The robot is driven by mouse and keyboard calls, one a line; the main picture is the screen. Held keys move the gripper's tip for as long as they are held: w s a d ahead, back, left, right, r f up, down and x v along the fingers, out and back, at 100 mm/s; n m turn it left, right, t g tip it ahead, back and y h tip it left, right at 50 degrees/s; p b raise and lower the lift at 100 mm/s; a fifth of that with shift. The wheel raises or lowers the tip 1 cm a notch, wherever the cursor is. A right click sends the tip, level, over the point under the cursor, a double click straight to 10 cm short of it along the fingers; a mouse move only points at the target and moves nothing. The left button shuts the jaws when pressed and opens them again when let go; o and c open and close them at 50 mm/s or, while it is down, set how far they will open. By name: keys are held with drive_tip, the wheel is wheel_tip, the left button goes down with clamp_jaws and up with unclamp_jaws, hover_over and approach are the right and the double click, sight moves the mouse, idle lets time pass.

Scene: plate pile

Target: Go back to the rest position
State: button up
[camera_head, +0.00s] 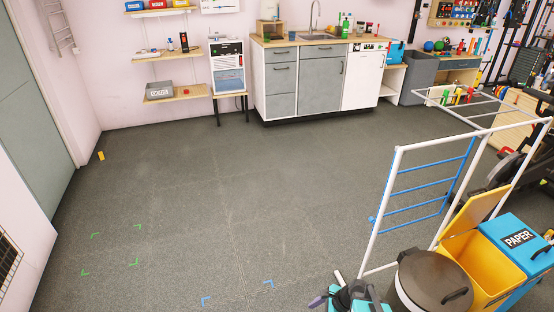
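My gripper is not in the head view, and I cannot make out any part of my arm for certain. No pile of plates shows in this view. A teal object (358,297) with dark and purple parts is cut off by the bottom edge, and I cannot tell what it is.
The grey floor (200,200) is wide and clear, with green and blue corner marks. A kitchen counter (272,42) stands at the back. At right are a white frame (390,190), a dark lidded bin (432,284) and a blue PAPER bin (520,240). A door is at left.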

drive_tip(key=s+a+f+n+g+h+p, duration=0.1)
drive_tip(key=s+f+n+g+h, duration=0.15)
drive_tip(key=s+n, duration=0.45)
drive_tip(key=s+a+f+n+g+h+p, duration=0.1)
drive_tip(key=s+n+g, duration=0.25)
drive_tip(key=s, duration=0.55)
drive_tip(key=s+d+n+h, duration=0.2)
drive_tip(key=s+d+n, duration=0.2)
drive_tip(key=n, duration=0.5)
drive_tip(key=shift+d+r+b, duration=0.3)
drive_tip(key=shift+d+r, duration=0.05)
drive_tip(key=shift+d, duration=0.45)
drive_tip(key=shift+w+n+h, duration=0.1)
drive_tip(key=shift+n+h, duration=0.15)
